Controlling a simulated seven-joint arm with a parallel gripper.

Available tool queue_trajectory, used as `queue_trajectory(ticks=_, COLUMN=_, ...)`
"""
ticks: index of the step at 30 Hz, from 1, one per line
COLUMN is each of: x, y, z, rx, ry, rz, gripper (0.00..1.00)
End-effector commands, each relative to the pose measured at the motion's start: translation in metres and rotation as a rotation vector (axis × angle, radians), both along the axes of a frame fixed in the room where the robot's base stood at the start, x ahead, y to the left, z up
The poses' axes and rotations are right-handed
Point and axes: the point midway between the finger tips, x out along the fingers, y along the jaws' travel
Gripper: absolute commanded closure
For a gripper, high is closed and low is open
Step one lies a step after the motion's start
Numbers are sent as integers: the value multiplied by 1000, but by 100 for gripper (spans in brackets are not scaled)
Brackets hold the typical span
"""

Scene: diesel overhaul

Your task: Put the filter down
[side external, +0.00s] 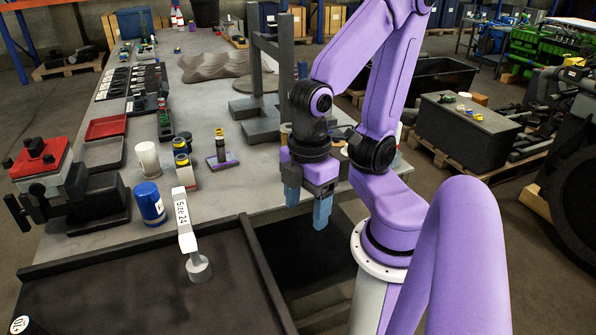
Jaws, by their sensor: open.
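A blue canister with a white label (150,203), which looks like the filter, stands upright on the grey workbench (225,200), left of centre. A plain white cylinder (148,159) stands just behind it; I cannot tell whether it is also a filter. My gripper (308,205) points down near the bench's front edge, well to the right of the blue canister and apart from it. Its two blue fingers are spread, and I see nothing held between them.
Small bottles (181,152) and a grey press-like frame (262,85) stand behind.

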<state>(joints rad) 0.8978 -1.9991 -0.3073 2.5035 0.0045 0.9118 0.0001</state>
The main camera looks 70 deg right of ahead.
Motion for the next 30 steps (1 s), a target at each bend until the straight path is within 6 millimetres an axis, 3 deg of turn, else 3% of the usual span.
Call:
queue_trajectory(ticks=11, x=6, y=-3, z=-3, rx=-37, ry=-1, rz=-6, gripper=31)
queue_trajectory(ticks=17, x=46, y=-29, z=-21, rx=-273, ry=-5, rz=-28, gripper=31)
queue_trajectory(ticks=30, x=147, y=-123, z=-49, rx=-963, ry=109, rz=1, gripper=31)
